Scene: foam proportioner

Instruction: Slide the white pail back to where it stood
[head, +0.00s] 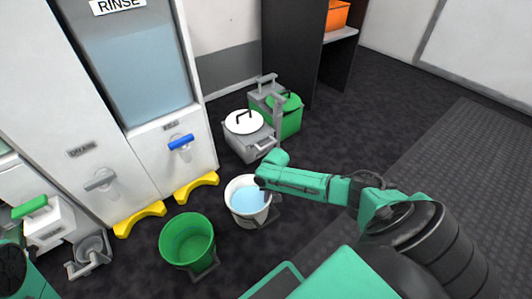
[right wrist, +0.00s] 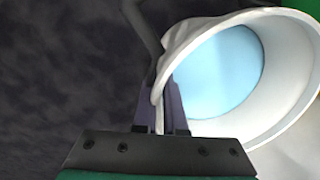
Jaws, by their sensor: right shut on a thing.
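The white pail (head: 244,218) stands on the dark floor in the head view, with light blue liquid (head: 246,200) inside. My right gripper (head: 262,178) reaches it from the right and is at its upper right rim. In the right wrist view, the fingers of my right gripper (right wrist: 167,105) are shut on the rim of the white pail (right wrist: 280,118), one on each side of the wall. The liquid shows there too (right wrist: 222,75). The pail looks upright. My left gripper is not in view.
A green pail (head: 187,240) stands left of the white one. Behind are yellow floor brackets (head: 196,187) and the RINSE cabinet (head: 140,75). A grey white-lidded container (head: 245,135) and a green container (head: 285,115) stand farther back. Floor at the right is partly clear.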

